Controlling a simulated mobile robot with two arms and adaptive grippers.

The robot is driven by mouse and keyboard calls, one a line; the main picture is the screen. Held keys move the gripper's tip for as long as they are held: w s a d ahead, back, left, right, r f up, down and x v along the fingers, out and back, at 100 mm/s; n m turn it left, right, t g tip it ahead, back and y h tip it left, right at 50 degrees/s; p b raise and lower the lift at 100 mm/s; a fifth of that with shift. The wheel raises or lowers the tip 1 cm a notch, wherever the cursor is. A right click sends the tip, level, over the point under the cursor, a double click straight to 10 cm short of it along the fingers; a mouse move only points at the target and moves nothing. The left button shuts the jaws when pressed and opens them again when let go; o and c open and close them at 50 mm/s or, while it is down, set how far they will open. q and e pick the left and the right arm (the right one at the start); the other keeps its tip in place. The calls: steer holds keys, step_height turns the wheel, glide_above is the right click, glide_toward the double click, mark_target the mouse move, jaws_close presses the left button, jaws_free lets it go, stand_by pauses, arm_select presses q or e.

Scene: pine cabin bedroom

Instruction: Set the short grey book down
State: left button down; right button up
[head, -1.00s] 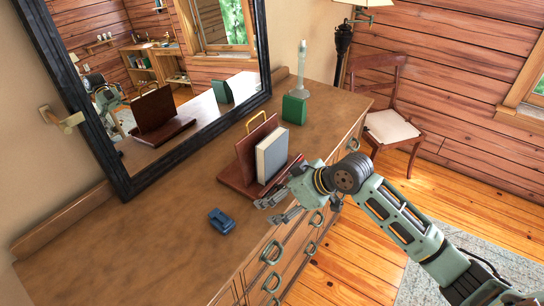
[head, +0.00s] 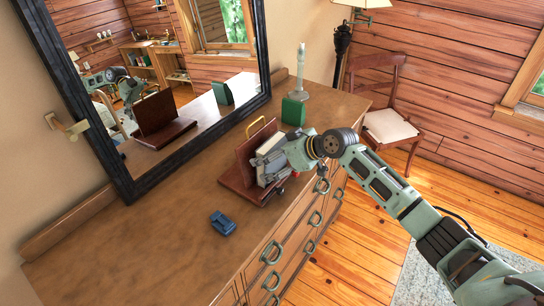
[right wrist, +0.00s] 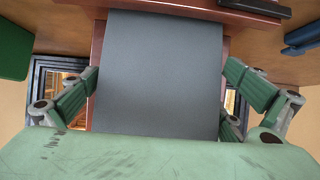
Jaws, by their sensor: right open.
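The short grey book (head: 270,145) stands upright in a dark red-brown wooden book rest (head: 236,184) on the dresser, against the rest's upright board. My right gripper (head: 267,172) is at the book from the front right and hides much of it in the head view. In the right wrist view the book's plain grey cover (right wrist: 162,75) fills the space between the two spread green fingers. The fingers are on either side of it, with small gaps showing. My left gripper is not in view.
A green box (head: 293,112) and a pale candlestick (head: 300,80) stand behind the rest. A small blue object (head: 223,222) lies in front. A black-framed mirror (head: 125,182) leans along the wall. The dresser top (head: 130,250) is clear at the front left.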

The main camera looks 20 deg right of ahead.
steer(key=shift+w+a+f, duration=0.15)
steer(key=shift+f, duration=0.05)
steer(key=shift+c, duration=0.5)
steer(key=c, duration=0.9)
steer(key=shift+r, duration=0.1)
steer(key=shift+c, duration=1)
steer(key=shift+r, duration=0.15)
